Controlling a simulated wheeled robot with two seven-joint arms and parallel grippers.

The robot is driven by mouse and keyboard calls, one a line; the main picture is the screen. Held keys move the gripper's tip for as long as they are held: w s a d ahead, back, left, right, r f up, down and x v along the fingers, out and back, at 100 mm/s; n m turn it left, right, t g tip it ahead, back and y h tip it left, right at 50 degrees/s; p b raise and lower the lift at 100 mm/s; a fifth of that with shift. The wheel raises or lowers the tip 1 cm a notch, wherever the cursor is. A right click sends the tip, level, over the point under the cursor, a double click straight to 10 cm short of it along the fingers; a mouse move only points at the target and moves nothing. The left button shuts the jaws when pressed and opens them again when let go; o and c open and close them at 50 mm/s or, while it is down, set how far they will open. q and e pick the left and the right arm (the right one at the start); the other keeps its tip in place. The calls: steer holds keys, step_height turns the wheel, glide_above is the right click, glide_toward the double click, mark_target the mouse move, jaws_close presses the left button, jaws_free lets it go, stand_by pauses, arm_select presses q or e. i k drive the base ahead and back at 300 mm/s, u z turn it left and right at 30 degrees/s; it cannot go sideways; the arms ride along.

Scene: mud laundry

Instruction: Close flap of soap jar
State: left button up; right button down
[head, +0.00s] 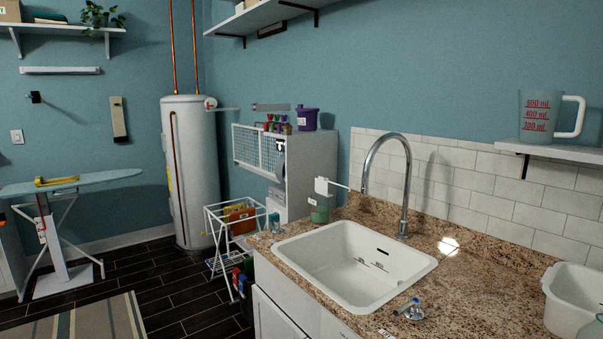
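A small green jar (321,209) with a pale label stands on the granite counter at the far left corner of the sink, and it looks like the soap jar. A white flap (321,186) stands up above the jar's top, with a thin white bar reaching right from it toward the faucet. The flap looks raised, but the jar is small in the head view and its hinge cannot be made out. Neither of my grippers is in view.
The white sink (352,262) and tall chrome faucet (405,190) are right of the jar. A white tub (575,300) stands at the counter's right end. A purple container (306,118) sits on the cabinet behind. Floor is open at left, beside a drying rack (211,232).

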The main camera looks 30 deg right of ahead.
mark_target(322, 186)
steer(key=u, duration=0.4)
steer(key=i, duration=3.5)
steer(key=z, duration=1.9)
steer(key=i, duration=0.85)
steer(key=z, duration=0.75)
